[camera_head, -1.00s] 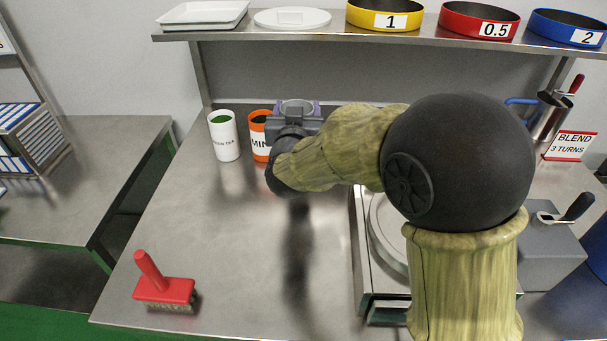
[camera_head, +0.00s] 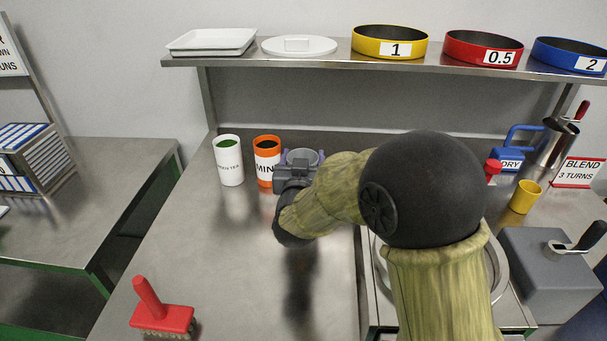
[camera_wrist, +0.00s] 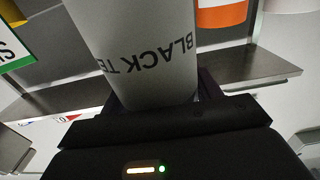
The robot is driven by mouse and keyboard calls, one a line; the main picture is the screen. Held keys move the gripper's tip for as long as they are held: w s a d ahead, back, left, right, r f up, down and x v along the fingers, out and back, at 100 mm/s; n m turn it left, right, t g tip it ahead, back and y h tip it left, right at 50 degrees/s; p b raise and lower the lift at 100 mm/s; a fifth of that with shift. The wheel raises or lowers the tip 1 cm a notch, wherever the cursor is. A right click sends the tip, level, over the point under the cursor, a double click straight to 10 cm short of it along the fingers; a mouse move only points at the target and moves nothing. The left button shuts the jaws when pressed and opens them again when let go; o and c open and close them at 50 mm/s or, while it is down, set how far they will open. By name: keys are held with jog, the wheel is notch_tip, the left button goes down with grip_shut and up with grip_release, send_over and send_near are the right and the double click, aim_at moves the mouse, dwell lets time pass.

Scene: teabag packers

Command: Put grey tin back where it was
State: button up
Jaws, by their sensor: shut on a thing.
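The grey tin (camera_head: 302,157) is in my gripper (camera_head: 296,172), just right of the orange tin, near the back of the steel counter. In the wrist view the tin (camera_wrist: 135,40) shows large, with upside-down "BLACK TE…" lettering, between the fingers of my gripper (camera_wrist: 158,100). My gripper is shut on it. In the head view my gripper and arm hide the tin's lower part, so I cannot tell if its base touches the counter.
An orange "MIN…" tin (camera_head: 267,160) and a white tin with green contents (camera_head: 228,162) stand to the left. A shelf (camera_head: 330,56) overhangs the back. A red brush (camera_head: 162,318) lies front left. The counter's left middle (camera_head: 215,250) is clear.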

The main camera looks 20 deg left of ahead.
jog(key=shift+w+f, duration=0.15)
jog(key=shift+f, duration=1.7)
jog(key=shift+a, duration=0.1)
jog(key=shift+s+f+b, duration=0.2)
jog(key=shift+s+b, duration=0.05)
jog(key=shift+b, duration=0.25)
jog(key=o, duration=1.2)
jog(key=shift+w, duration=0.15)
jog(key=shift+o, duration=0.2)
jog(key=shift+d+r, duration=0.1)
jog(key=shift+d, duration=0.1)
jog(key=shift+r, duration=0.15)
jog(key=v, duration=1.2)
jog(key=shift+a, duration=0.15)
